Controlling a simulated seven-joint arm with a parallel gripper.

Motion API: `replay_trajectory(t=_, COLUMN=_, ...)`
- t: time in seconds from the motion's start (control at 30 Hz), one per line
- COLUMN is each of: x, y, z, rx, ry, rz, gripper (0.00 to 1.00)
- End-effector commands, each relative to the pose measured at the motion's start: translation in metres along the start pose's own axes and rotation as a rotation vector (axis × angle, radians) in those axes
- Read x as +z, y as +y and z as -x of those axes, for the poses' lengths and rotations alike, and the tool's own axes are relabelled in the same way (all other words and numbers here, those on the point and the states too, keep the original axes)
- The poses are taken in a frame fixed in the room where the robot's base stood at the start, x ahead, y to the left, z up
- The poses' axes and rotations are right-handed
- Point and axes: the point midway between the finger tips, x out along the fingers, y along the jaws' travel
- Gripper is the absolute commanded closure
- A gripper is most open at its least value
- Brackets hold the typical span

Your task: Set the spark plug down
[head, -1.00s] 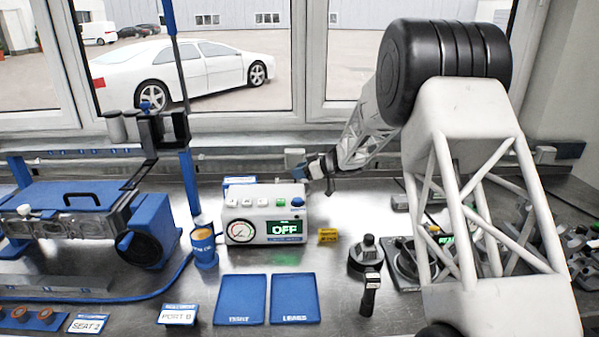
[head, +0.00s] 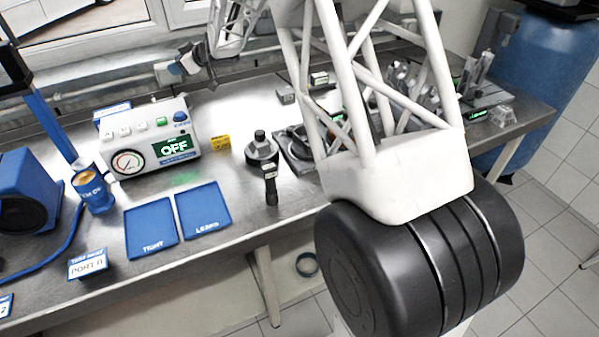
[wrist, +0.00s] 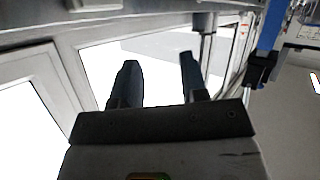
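My gripper (head: 188,62) is in the air above the back of the bench, near the window sill, behind and above the grey tester box. In the wrist view, the two dark fingers of my gripper (wrist: 160,82) stand apart with an empty gap between them. I see no spark plug between the fingers, and I cannot make one out on the bench. A grey tester box (head: 150,138) with a gauge and a screen reading OFF stands on the bench.
Two blue trays, TIGHT (head: 151,229) and LEAKS (head: 203,208), lie near the bench's front edge. A dark tool (head: 264,155) stands right of a small yellow block (head: 221,142). A blue cup (head: 93,190) stands left of the tester. Metal parts (head: 400,85) crowd the back right.

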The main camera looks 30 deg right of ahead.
Motion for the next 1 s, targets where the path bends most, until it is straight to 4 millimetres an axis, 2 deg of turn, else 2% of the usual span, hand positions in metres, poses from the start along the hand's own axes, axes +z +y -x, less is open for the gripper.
replay_trajectory(t=0.03, x=-0.011, y=0.000, z=0.014, rx=0.052, ry=-0.003, rz=0.000, gripper=0.60)
replay_trajectory(t=0.2, x=-0.034, y=0.000, z=0.058, rx=0.226, ry=-0.035, rz=-0.010, gripper=0.60)
replay_trajectory(t=0.43, x=-0.051, y=-0.012, z=0.125, rx=0.434, ry=-0.108, rz=-0.053, gripper=0.60)
replay_trajectory(t=0.57, x=-0.054, y=-0.024, z=0.164, rx=0.536, ry=-0.163, rz=-0.089, gripper=0.60)
replay_trajectory(t=0.77, x=-0.049, y=-0.053, z=0.225, rx=0.665, ry=-0.265, rz=-0.165, gripper=0.60)
replay_trajectory(t=1.0, x=-0.032, y=-0.104, z=0.296, rx=0.767, ry=-0.405, rz=-0.279, gripper=0.60)
